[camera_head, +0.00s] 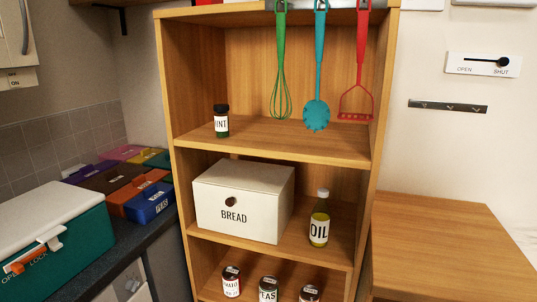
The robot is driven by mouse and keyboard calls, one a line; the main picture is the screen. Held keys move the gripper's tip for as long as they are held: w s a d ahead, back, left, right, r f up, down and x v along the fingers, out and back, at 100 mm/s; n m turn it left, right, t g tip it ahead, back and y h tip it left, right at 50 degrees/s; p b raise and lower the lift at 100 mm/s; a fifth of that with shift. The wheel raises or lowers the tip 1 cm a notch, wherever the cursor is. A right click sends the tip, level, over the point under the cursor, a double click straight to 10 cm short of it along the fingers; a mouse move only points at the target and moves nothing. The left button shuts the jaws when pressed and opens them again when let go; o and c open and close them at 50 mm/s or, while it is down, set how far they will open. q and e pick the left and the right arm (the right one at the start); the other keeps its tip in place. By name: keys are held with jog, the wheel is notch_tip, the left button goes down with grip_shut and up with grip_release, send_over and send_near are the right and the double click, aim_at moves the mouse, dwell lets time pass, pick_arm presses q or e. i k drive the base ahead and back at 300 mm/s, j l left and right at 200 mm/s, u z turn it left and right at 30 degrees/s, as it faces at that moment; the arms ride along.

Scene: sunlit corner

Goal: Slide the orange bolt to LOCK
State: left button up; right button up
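The orange bolt (14,267) is at the lower left, on the front of a teal box with a white lid (50,208). The words OPEN and LOCK are printed below it, OPEN on the left and LOCK on the right. The orange part at the left lies just above OPEN. The left edge of the picture cuts off part of the box front. Neither of my grippers is in view, so nothing shows of what they hold.
The box stands on a dark counter (140,238) with several coloured boxes behind it. A wooden shelf (272,142) to the right holds a bread box (243,198), an oil bottle (319,222) and jars. Utensils hang above. A bare wooden table (450,240) stands at right.

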aim_at(18, 267)
jog(key=u, duration=1.55)
